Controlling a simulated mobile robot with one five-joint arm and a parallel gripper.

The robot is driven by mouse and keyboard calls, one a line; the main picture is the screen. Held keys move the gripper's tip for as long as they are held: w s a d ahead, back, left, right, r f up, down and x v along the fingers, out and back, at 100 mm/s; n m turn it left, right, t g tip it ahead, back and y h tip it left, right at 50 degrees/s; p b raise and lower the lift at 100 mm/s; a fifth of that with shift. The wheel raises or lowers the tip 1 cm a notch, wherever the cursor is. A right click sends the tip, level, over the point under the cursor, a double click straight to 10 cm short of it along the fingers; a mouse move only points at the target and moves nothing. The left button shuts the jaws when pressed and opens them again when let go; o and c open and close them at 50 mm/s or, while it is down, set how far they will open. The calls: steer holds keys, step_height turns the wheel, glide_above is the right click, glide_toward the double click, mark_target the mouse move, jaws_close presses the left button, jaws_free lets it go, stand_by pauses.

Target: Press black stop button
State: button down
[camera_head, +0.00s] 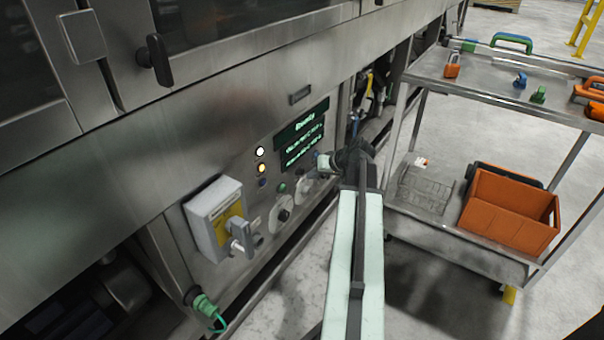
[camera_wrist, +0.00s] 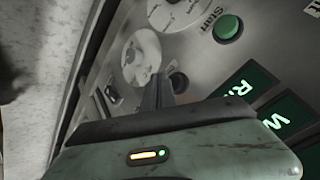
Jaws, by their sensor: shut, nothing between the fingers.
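My gripper (camera_wrist: 158,90) is shut and empty, its narrow fingers pointing at the control panel. In the head view my gripper (camera_head: 328,161) is beside the lower right corner of the green-lit display. A dark round button (camera_wrist: 179,82), which looks like the black stop button, sits just right of the fingertips in the wrist view. The fingers partly cover it, and its label is hidden. I cannot tell whether the fingers touch it. In the head view my arm and gripper hide that spot. The green Start button (camera_wrist: 228,27) is farther up and right.
A white round dial plate (camera_wrist: 142,54) lies beside the fingertips. The display (camera_head: 302,140) is above the controls. A grey switch box (camera_head: 214,215) with a handle juts out at left. A metal cart (camera_head: 480,85) with an orange bin (camera_head: 508,212) stands right of my arm.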

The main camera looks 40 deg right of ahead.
steer(key=s, duration=0.2)
steer(key=s+d, duration=0.1)
steer(key=s, duration=0.1)
steer(key=shift+s+d, duration=0.1)
steer(key=shift+s, duration=0.3)
stand_by(0.6)
